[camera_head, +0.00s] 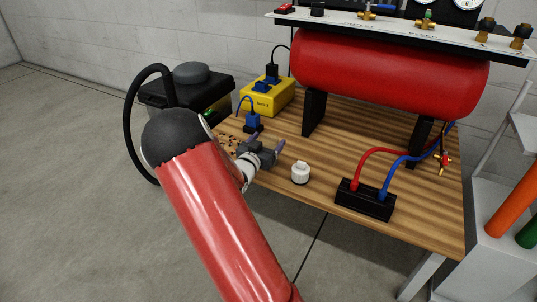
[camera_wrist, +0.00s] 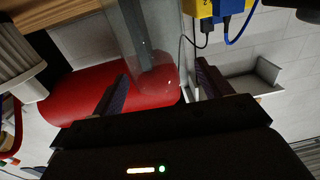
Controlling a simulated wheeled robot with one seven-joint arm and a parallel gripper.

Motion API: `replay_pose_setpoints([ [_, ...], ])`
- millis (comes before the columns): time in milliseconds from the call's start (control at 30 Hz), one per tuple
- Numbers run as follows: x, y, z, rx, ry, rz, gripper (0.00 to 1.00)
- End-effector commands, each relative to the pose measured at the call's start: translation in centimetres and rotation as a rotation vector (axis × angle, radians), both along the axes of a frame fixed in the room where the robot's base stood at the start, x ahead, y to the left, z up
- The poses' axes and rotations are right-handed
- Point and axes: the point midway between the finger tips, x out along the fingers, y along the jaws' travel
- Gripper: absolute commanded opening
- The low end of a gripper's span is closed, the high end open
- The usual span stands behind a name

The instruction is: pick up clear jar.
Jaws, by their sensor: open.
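In the wrist view a clear, see-through jar (camera_wrist: 160,62) shows as a faint upright shape between the two fingers, with the red tank visible behind it. My gripper (camera_wrist: 163,85) is open, with one dark finger on each side of the jar. I cannot tell whether either finger touches it. In the head view my gripper (camera_head: 267,143) is low over the left part of the wooden table (camera_head: 325,150). I cannot make out the jar clearly in that view.
A white capped container (camera_head: 300,173) stands right of my gripper. A yellow box (camera_head: 268,97) with blue plugs is behind it. A black socket block (camera_head: 365,200) with red and blue hoses is further right. A red tank (camera_head: 385,70) stands on black legs at the back.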

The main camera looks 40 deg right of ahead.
Motion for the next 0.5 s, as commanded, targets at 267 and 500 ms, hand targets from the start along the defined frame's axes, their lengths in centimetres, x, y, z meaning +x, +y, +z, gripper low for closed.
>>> replay_pose_setpoints([
  [267, 1.5, -3.0, -0.2, 0.001, 0.0, -0.001, 0.77],
  [500, 1.6, -3.1, -0.2, 0.001, 0.0, 0.001, 0.77],
])
